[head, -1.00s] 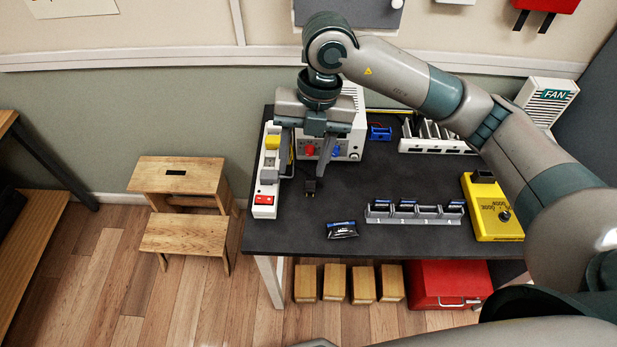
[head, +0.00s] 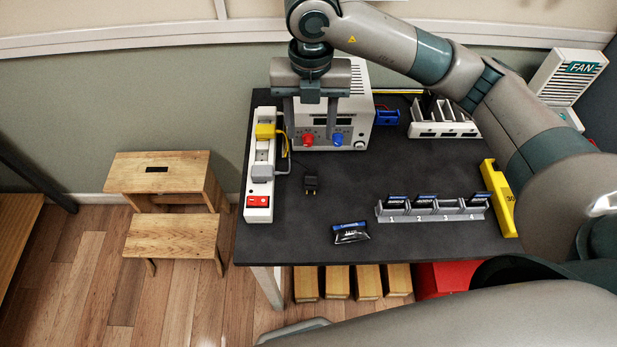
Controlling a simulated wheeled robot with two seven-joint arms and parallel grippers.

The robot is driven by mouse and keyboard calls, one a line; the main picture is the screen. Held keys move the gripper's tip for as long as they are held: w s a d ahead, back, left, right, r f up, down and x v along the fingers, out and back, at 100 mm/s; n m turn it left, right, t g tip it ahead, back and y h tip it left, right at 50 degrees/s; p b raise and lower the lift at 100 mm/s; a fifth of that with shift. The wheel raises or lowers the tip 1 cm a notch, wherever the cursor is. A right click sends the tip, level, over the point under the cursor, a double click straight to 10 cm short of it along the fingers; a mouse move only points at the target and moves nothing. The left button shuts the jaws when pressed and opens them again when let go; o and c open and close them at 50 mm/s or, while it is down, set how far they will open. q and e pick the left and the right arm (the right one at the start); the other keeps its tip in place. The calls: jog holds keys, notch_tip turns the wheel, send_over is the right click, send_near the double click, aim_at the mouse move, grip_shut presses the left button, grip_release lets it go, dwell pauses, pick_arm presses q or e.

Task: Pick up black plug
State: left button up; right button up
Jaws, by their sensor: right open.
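The black plug (head: 311,184) lies on the dark table top, just right of the white power strip (head: 261,180). Its thin cord runs back toward the power strip and the white bench unit. My right gripper (head: 310,133) points down above and behind the plug, in front of the bench unit. Its two fingers are wide apart with nothing between them. It is apart from the plug. My left gripper is not in view.
The white bench unit (head: 362,110) stands behind. A small dark packet (head: 350,233) and a grey slotted rack (head: 432,213) lie nearer the front. The table is clear right of the plug.

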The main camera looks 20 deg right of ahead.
jog(key=shift+w+f, duration=0.1)
jog(key=shift+f, duration=0.1)
dwell(0.3)
jog(key=p, duration=0.3)
send_over(310, 175)
notch_tip(310, 175, down, 12)
jog(key=shift+w+f, duration=0.1)
dwell(0.4)
